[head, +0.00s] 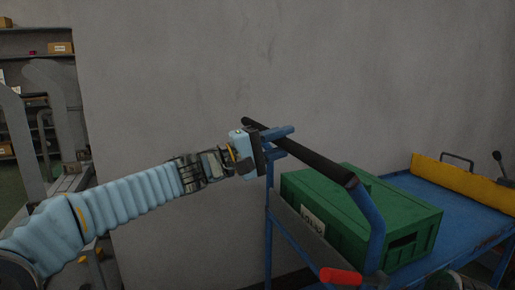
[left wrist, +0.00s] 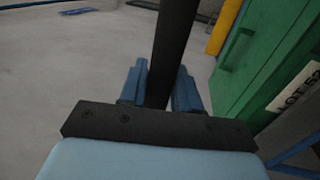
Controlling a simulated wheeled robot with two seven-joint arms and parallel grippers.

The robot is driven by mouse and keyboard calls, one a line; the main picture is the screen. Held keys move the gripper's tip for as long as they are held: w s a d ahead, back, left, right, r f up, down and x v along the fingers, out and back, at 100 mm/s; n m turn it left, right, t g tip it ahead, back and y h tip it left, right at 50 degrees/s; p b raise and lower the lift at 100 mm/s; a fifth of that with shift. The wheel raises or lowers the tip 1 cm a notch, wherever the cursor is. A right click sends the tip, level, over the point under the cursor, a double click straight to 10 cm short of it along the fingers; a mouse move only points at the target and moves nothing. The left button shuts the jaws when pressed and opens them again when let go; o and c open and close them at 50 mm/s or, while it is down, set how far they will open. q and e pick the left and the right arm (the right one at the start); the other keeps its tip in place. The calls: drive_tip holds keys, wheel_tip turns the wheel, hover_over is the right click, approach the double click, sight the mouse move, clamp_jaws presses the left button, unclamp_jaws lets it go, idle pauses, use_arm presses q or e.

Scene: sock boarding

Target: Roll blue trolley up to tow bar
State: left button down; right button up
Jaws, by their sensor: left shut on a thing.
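The blue trolley (head: 373,225) stands at the right of the head view, with a blue deck and a push handle (head: 310,160) with a black grip. My left gripper (head: 277,139) is shut around the far left part of the black handle bar. In the left wrist view the black bar (left wrist: 175,45) runs between the two blue fingers. A green crate (head: 365,215) with a white label rides on the deck by the handle. I cannot make out the tow bar for certain. My right gripper is not in view.
A yellow panel (head: 462,180) stands at the deck's far end, beside a dark lever (head: 502,165). A red grip (head: 341,276) shows below the handle. A grey wall (head: 190,80) rises close behind. Shelving (head: 38,40) stands at left.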

use_arm(q)
drive_tip(key=f+p+x, duration=0.1)
drive_tip(key=f+x, duration=0.1)
drive_tip(key=x, duration=1.1)
drive_tip(key=shift+d, duration=0.25)
drive_tip(key=shift+w+p, duration=0.1)
drive_tip(key=shift+p, duration=0.2)
drive_tip(key=c, duration=1.1)
unclamp_jaws()
drive_tip(key=shift+w+d+f, duration=0.15)
drive_tip(key=shift+d, duration=0.1)
drive_tip(key=shift+o, duration=0.9)
drive_tip(key=shift+d, duration=0.15)
drive_tip(key=shift+f, duration=0.1)
